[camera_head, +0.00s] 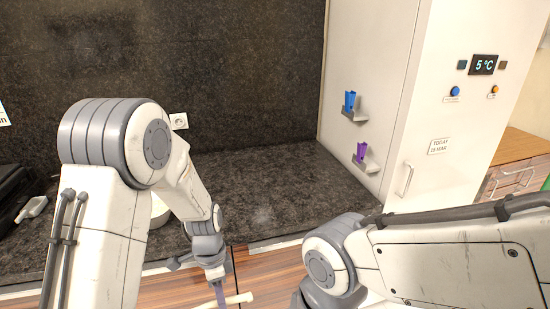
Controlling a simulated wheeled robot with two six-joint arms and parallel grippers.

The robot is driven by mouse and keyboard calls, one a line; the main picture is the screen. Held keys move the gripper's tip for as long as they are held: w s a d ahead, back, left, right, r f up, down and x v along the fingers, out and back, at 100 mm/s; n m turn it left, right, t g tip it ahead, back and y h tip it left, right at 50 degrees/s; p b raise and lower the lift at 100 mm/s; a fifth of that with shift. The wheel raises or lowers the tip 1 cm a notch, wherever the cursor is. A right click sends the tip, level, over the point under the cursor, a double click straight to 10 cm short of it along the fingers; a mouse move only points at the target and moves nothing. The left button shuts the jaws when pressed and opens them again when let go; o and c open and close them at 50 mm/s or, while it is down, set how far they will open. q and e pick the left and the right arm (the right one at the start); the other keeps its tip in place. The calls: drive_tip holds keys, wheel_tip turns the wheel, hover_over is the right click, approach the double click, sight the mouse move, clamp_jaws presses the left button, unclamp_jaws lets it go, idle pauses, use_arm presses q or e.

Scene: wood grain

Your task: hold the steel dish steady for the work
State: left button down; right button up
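I cannot make out a steel dish for certain. A pale round object (160,211) stands on the dark counter (270,190), mostly hidden behind my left arm. My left gripper (217,288) points down in front of the counter's front edge, at the bottom of the view. A pale stick-like piece (238,299) shows beside it; I cannot tell whether it is held. The fingers are too small and cut off to read. My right arm comes in from the right, and its gripper is below the picture's lower edge.
A tall white cabinet (440,110) with a 5 °C display closes off the counter's right side. Blue (349,101) and purple (361,151) items sit in small holders on its side. A white scoop-like item (32,209) lies far left. The middle of the counter is clear.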

sight(206, 305)
use_arm(q)
drive_tip(key=a+f+n, duration=0.1)
drive_tip(key=n, duration=0.3)
drive_tip(key=a+f+n+t+h, duration=0.1)
drive_tip(key=a+f+n, duration=0.1)
drive_tip(key=n, duration=0.1)
drive_tip(key=w+a+f+n, duration=0.1)
drive_tip(key=n, duration=0.3)
drive_tip(key=shift+a+f+n+t, duration=0.25)
drive_tip(key=shift+n+t, duration=0.05)
drive_tip(key=shift+a+f+n, duration=0.35)
drive_tip(key=shift+a+n, duration=0.05)
drive_tip(key=shift+n, duration=0.5)
